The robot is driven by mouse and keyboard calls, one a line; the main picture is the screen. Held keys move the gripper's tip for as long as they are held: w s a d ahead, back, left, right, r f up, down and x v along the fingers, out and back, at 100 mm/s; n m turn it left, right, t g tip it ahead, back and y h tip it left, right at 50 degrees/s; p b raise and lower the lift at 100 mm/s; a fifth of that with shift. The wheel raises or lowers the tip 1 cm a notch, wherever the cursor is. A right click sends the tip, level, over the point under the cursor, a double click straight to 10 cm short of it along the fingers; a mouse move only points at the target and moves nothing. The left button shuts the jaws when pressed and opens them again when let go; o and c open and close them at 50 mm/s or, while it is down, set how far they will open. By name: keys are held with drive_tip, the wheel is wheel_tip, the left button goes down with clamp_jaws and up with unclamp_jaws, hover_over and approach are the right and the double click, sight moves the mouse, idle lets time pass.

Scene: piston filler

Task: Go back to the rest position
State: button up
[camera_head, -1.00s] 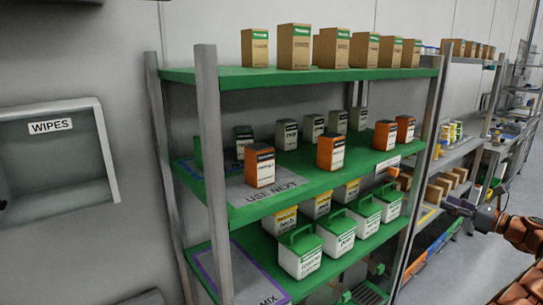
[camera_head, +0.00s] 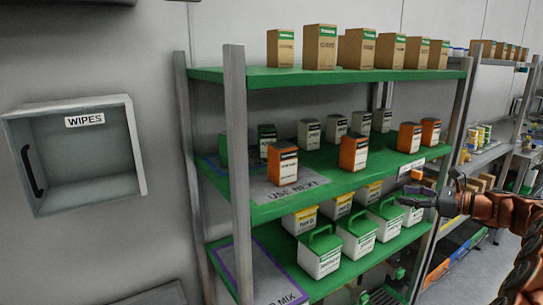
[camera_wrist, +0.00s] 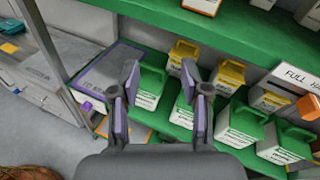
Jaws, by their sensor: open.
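My gripper (camera_head: 419,196) shows at the right in the head view, at the end of my orange-brown arm, in front of the right part of the shelf rack. In the wrist view my gripper (camera_wrist: 162,88) has its two purple-padded fingers spread apart with nothing between them. Behind the fingers, white boxes with green lids (camera_wrist: 238,125) and boxes with yellow tops (camera_wrist: 229,76) stand on the lower shelf. The gripper appears apart from them.
The green shelf rack (camera_head: 330,76) holds brown cartons (camera_head: 320,46) on top and orange boxes (camera_head: 354,152) and grey boxes (camera_head: 308,133) on the middle shelf. An open WIPES box (camera_head: 75,152) is on the wall at left. Grey floor (camera_head: 478,272) shows at right.

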drive_tip(key=s+a+r+n+g, duration=0.1)
drive_tip(key=s+a+n+g, duration=0.25)
drive_tip(key=a, duration=0.85)
drive_tip(key=s+a+f+n+g+h, duration=0.25)
drive_tip(key=s+a+n+g, duration=0.5)
drive_tip(key=s+a, duration=0.9)
drive_tip(key=s+a+f+n+h, duration=0.1)
drive_tip(key=s+f+n+h, duration=0.15)
drive_tip(key=s, duration=0.45)
drive_tip(key=s+a+f+n+h, duration=0.1)
drive_tip(key=s+f+n+h, duration=0.1)
drive_tip(key=s+f+n, duration=0.3)
drive_tip(key=s+d+f+n+h, duration=0.2)
drive_tip(key=s+d, duration=0.2)
drive_tip(key=s, duration=0.5)
drive_tip(key=s+d+f+n+g+h, duration=0.1)
drive_tip(key=s+d+f+n+h, duration=0.1)
drive_tip(key=s, duration=0.7)
drive_tip(key=shift+d+n+h, duration=0.45)
drive_tip(key=shift+d+h, duration=0.25)
drive_tip(key=shift+d, duration=0.15)
